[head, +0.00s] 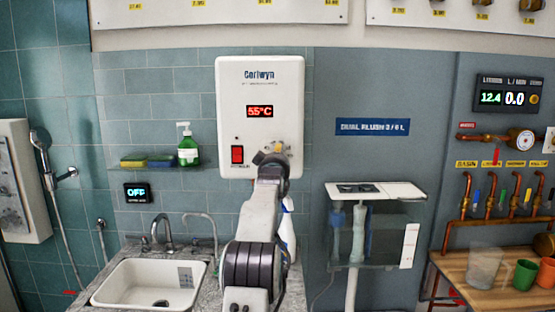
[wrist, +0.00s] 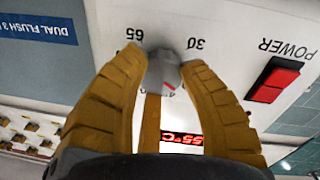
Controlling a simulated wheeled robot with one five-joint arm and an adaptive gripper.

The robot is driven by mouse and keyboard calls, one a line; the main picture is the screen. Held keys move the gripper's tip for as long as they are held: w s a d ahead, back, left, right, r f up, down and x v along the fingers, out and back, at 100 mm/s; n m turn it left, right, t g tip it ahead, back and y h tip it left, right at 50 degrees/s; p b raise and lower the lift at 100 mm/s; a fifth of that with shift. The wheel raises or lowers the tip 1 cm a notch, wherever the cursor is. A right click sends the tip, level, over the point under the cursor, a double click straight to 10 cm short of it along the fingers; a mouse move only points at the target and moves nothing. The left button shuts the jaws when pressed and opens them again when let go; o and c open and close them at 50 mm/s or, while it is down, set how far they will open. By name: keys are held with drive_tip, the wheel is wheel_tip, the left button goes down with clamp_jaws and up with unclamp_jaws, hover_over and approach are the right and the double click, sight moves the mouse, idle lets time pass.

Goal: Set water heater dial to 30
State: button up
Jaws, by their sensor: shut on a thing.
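In the head view my gripper (head: 275,155) covers most of the dial. Part of the dial's scale is hidden by the fingers.
A red power switch (head: 237,154) is beside the dial on the heater. A glass cistern (head: 375,235) stands to the right.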

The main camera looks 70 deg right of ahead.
drive_tip(key=shift+r, duration=0.15)
drive_tip(key=o, duration=1.2)
drive_tip(key=shift+w, duration=0.1)
drive_tip(key=shift+o, duration=0.2)
drive_tip(key=shift+f, duration=0.2)
drive_tip(key=shift+a, duration=0.15)
drive_tip(key=v, duration=1.1)
drive_tip(key=shift+a, duration=0.25)
